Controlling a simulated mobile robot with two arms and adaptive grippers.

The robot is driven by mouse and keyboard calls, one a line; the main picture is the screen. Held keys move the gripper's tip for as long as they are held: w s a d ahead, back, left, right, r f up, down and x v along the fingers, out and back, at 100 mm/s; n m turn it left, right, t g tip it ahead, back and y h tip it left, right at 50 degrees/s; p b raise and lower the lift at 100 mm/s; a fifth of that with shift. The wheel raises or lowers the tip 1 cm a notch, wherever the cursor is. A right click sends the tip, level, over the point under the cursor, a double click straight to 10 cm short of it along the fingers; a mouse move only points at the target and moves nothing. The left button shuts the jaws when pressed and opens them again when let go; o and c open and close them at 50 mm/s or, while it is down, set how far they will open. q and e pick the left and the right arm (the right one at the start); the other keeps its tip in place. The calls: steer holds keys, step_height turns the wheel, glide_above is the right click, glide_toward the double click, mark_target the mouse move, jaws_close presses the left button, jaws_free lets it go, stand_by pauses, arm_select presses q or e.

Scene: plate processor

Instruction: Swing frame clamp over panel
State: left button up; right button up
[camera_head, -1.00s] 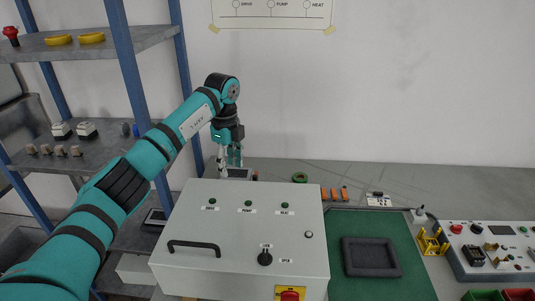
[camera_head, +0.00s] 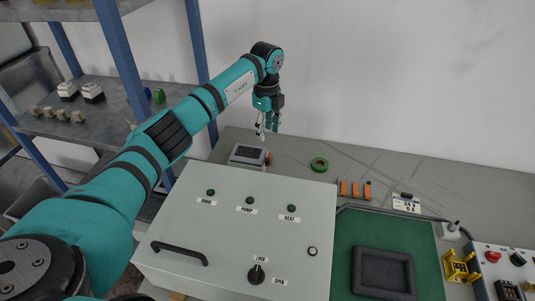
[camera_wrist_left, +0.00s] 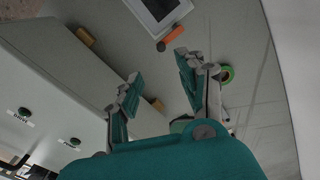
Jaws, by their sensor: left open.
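A small device with a dark screen and light frame, perhaps the panel (camera_head: 248,153), lies on the grey bench behind the grey cabinet. It also shows at the top of the left wrist view (camera_wrist_left: 160,8). A small orange piece (camera_wrist_left: 172,33) with a dark end sits at its edge; I cannot tell whether it is the frame clamp. My left gripper (camera_head: 267,127) points down above the bench, behind and slightly right of the device. Its fingers (camera_wrist_left: 159,76) are apart with nothing between them. My right gripper is not in view.
The grey cabinet (camera_head: 225,235), with handle and knob, stands in front of the device. A green ring (camera_head: 319,164) and orange blocks (camera_head: 355,190) lie to the right. A dark tray (camera_head: 383,272) rests on a green mat (camera_head: 345,232).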

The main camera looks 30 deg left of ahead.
mark_target(267, 159)
arm_select(q)
step_height(267, 159, down, 12)
steer(key=shift+w+f+p, duration=0.1)
steer(key=shift+w+p, duration=0.05)
steer(key=shift+p, duration=0.55)
jaws_close()
